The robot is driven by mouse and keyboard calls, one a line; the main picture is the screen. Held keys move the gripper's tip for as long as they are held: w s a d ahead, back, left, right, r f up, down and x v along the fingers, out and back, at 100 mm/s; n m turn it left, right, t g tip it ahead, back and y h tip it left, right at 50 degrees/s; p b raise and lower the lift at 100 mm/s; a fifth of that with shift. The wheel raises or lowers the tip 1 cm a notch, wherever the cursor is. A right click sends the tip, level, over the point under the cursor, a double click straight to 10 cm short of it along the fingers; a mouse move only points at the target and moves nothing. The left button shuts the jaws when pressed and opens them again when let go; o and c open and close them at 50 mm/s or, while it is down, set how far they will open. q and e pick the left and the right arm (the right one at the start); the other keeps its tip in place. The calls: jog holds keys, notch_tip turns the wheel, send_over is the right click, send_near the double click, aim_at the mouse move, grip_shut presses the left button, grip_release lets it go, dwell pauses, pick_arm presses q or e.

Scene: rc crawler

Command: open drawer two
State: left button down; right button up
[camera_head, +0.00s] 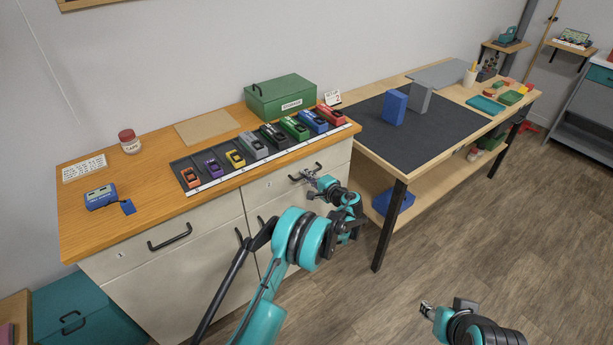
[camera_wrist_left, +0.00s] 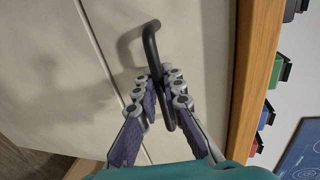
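Two pale drawer fronts sit side by side under the wooden top. The right-hand drawer (camera_head: 262,190) has a dark bar handle (camera_head: 318,166); its front looks flush with the cabinet. My left gripper (camera_head: 306,177) is at this handle. In the left wrist view the handle (camera_wrist_left: 152,45) passes between my left fingertips (camera_wrist_left: 160,88), which close tightly on both sides of it. The left-hand drawer (camera_head: 130,258) is closed, with its own handle (camera_head: 170,237). The drawer number marks are too small to read. My right gripper (camera_head: 427,308) is low over the floor, away from the cabinet.
On the wooden top stand a rack of several toy cars (camera_head: 190,180), a green box (camera_head: 281,97), a jar (camera_head: 129,141) and a blue device (camera_head: 101,197). A workbench (camera_head: 385,165) with a dark leg stands close to the right. The floor in front is clear.

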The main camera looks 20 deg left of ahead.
pick_arm(q)
jog(key=f+v, duration=0.3)
jog(key=v, duration=1.1)
jog(key=d+f+v, duration=0.1)
jog(key=f+v, duration=0.2)
jog(key=v, duration=1.2)
jog(key=shift+s+d+f, duration=0.15)
jog(key=shift+s, duration=0.3)
jog(key=c, duration=1.9)
grip_release()
